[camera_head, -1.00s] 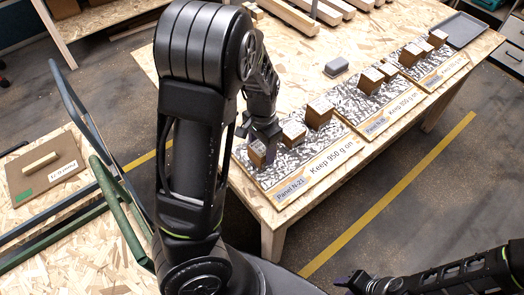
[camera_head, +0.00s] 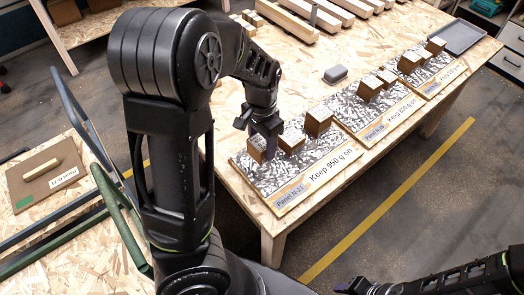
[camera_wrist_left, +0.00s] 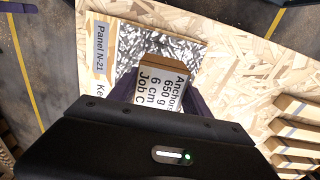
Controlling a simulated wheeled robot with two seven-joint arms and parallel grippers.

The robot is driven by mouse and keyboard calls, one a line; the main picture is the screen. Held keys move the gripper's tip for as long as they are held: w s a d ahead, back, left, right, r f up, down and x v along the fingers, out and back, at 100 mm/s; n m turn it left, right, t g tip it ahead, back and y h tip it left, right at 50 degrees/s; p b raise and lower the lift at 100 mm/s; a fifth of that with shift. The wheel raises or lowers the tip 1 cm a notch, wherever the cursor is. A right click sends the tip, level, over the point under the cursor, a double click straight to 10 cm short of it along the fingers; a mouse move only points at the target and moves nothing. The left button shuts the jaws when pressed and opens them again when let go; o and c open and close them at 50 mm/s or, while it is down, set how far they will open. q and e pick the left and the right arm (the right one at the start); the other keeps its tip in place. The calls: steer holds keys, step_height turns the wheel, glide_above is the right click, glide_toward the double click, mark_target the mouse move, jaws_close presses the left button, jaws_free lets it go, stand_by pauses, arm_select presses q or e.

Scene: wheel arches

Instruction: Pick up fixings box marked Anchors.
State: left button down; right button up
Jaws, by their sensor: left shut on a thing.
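The fixings box marked Anchors (camera_wrist_left: 163,85) is a small brown box with a white label reading "Anchors", "650 g" and "6 cm" in the left wrist view. In the head view the box (camera_head: 257,144) is at the near left of the speckled panel marked N-21 (camera_head: 272,181). My left gripper (camera_head: 263,130) reaches down over it and is shut on it, with dark purple fingers along its sides. I cannot tell whether the box is clear of the panel. My right gripper (camera_head: 352,285) is at the bottom edge, low and away from the boxes; its opening is unclear.
Two more brown boxes (camera_head: 291,140) (camera_head: 318,121) stand right beside the held box on the same panel. Further panels with boxes (camera_head: 370,88) (camera_head: 410,62) continue along the workbench. A grey block (camera_head: 335,73), timber strips (camera_head: 286,20) and a grey tray (camera_head: 460,37) lie behind.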

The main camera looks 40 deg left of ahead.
mark_target(263, 140)
arm_select(q)
step_height(263, 140, up, 4)
steer(key=shift+r, duration=0.15)
steer(key=shift+w, duration=0.1)
stand_by(0.5)
